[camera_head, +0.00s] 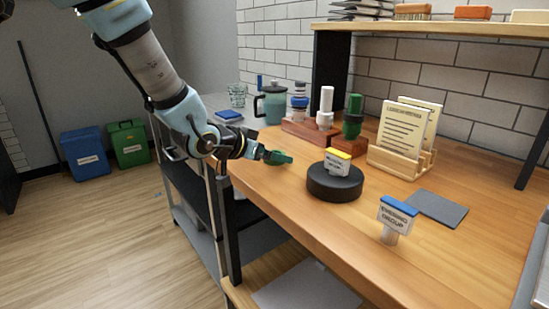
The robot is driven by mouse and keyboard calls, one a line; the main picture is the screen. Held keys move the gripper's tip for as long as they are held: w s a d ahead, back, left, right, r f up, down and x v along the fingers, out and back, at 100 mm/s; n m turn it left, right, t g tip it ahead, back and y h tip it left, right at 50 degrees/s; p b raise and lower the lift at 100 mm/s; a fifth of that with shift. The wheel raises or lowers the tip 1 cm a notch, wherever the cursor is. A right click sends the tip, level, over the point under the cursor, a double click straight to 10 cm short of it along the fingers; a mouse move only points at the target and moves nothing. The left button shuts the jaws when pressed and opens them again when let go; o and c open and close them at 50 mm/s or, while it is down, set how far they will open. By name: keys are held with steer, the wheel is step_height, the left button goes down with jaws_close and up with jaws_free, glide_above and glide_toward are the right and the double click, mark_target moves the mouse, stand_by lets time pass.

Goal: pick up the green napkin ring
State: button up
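My gripper (261,153) is over the left edge of the wooden table and points right. A small dark green object (279,158), which looks like the green napkin ring, is right at its fingertips, low over or on the tabletop. I cannot tell from this view whether the fingers are closed on it or only beside it. The fingers are small and dark here. Other green pieces (353,116) are on a wooden stand (349,143) further right.
A black round base (335,183) with a yellow-topped sign stands right of my gripper. A blue-topped sign (397,214), a grey mat (437,208) and a card holder (401,160) are further right. A teal pitcher (273,106) stands behind.

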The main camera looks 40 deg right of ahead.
steer(key=shift+d, duration=0.1)
steer(key=c, duration=1.3)
